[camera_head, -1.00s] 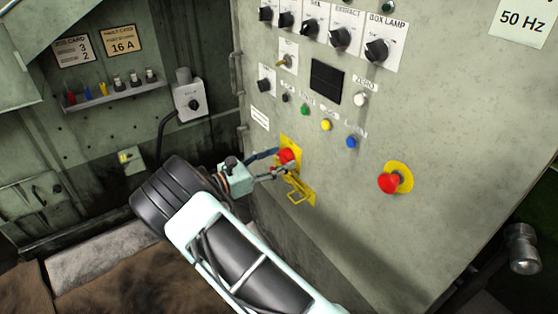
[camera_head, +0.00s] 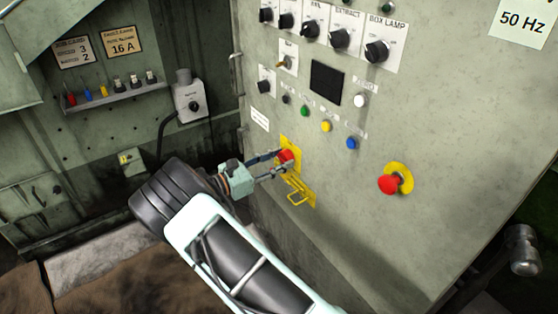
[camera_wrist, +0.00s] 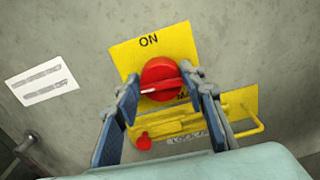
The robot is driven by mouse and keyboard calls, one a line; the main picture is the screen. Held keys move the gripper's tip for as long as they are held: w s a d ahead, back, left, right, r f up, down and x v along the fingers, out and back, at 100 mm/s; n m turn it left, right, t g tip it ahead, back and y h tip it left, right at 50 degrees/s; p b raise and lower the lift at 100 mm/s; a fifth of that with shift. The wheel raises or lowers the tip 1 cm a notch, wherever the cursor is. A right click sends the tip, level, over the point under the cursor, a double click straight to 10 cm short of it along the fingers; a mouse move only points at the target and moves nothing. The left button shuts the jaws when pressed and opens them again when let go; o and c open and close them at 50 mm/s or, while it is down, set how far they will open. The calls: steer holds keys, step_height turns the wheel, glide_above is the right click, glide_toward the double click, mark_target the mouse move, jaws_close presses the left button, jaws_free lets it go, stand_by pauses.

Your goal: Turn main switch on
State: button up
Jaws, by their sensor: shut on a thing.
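The main switch is a round red knob (camera_wrist: 160,76) on a yellow plate (camera_wrist: 122,56) marked ON at its top edge. A white pointer line on the knob points to the left in the wrist view, not up at ON. In the head view the red knob (camera_head: 285,156) is low on the grey panel, partly covered by my gripper. My gripper (camera_head: 283,164) is shut on the knob, with one finger at each side of it; the wrist view also shows the gripper (camera_wrist: 163,84). Part of the plate's lettering is hidden behind the right finger.
A yellow hasp with a loop (camera_head: 298,197) sits just below the knob. A red mushroom button on a yellow disc (camera_head: 397,178) stands out to the right. Small coloured buttons and black rotary knobs (camera_head: 377,51) are above. A shelf (camera_head: 117,95) is at the left.

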steer(key=m+b, duration=0.1)
steer(key=m, duration=0.3)
steer(key=shift+s+f+m, duration=0.1)
steer(key=shift+m, duration=0.3)
steer(key=m+b, duration=0.1)
steer(key=m, duration=0.3)
steer(key=shift+d+b, duration=0.1)
steer(key=shift+b, duration=0.2)
steer(key=m+b, duration=0.1)
steer(key=m, duration=0.4)
steer(key=shift+s+f+b, duration=0.1)
steer(key=shift+f+b, duration=0.1)
steer(key=shift+b, duration=0.2)
steer(key=shift+m+b, duration=0.8)
steer(key=shift+m, duration=0.9)
steer(key=o, duration=1.1)
steer(key=shift+o, duration=0.2)
